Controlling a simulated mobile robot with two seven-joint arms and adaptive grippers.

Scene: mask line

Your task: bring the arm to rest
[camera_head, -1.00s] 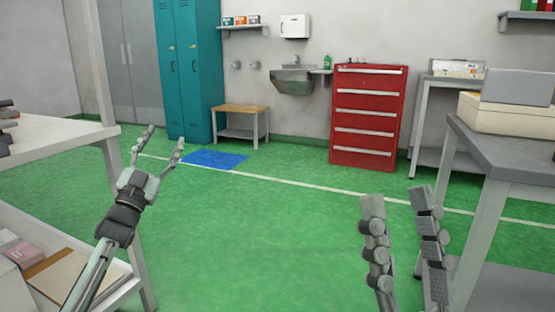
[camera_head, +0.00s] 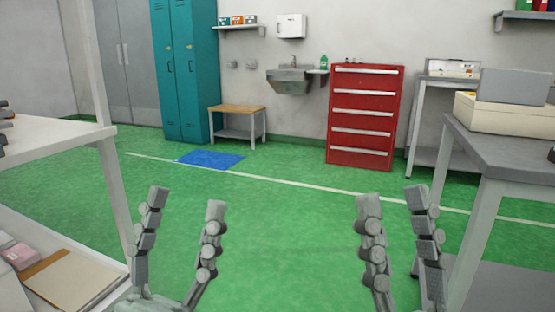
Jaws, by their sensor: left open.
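My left gripper (camera_head: 182,222) is at the lower left of the head view, its two grey fingers pointing up and spread apart. It is open and nothing is between its fingers. My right gripper (camera_head: 394,213) is at the lower right, its two fingers also up and apart, with green floor between them. It is open and empty. The lower parts of both arms are cut off by the bottom edge of the view.
A white shelf unit (camera_head: 60,127) stands close on the left, with boxes on its lower shelf. A grey table (camera_head: 508,150) stands close on the right. The green floor (camera_head: 285,235) between them is clear. A red drawer cabinet (camera_head: 363,116) and teal lockers (camera_head: 183,70) stand at the back.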

